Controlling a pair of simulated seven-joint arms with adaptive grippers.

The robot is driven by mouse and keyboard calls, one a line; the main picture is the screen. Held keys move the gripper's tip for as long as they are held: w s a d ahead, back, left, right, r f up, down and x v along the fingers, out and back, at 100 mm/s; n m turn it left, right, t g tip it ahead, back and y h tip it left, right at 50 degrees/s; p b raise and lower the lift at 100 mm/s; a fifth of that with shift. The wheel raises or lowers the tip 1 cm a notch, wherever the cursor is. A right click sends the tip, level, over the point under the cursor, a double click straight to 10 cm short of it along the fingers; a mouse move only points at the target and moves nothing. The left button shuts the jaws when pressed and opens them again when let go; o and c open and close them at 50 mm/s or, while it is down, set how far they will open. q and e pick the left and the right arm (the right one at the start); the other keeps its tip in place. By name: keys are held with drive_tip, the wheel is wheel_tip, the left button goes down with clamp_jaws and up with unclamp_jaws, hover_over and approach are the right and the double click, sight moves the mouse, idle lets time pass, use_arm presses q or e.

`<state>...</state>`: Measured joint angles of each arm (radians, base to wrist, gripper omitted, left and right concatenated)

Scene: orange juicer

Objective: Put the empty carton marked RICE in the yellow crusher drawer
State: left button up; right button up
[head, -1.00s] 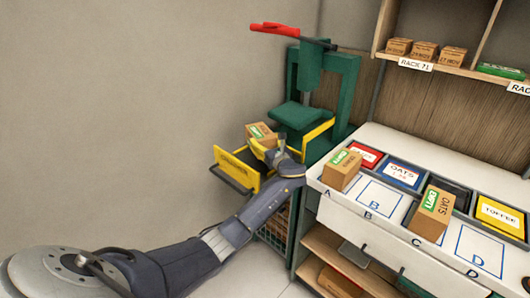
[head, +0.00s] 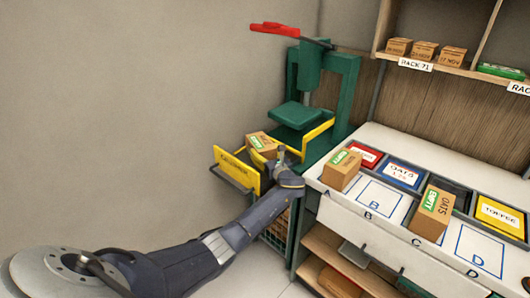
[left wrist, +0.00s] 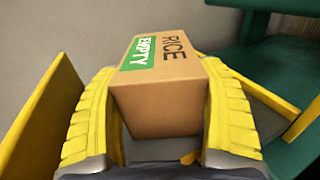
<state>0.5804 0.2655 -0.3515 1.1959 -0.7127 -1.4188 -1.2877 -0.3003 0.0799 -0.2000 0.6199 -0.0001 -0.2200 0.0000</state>
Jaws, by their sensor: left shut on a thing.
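The brown carton marked RICE (left wrist: 160,85), with a green EMPTY label, is held between the yellow fingers of my left gripper (left wrist: 158,120). In the head view the carton (head: 261,141) is at the open yellow crusher drawer (head: 237,167). My left gripper (head: 278,158) is shut on it from the near right side. In the left wrist view the drawer's yellow front (left wrist: 45,120) is left of the fingers and its other yellow side is at the right. The carton's underside is hidden, so I cannot tell whether it touches the drawer floor. My right gripper is not in view.
The green crusher (head: 345,90) with a red handle (head: 288,30) stands behind the drawer. On the white counter (head: 390,140) at right, one EMPTY carton (head: 341,169) stands at A and an EMPTY OATS carton (head: 433,213) near C. A shelf with small cartons (head: 424,52) is above.

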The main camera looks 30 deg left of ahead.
use_arm(q)
drive_tip(key=o, duration=1.2)
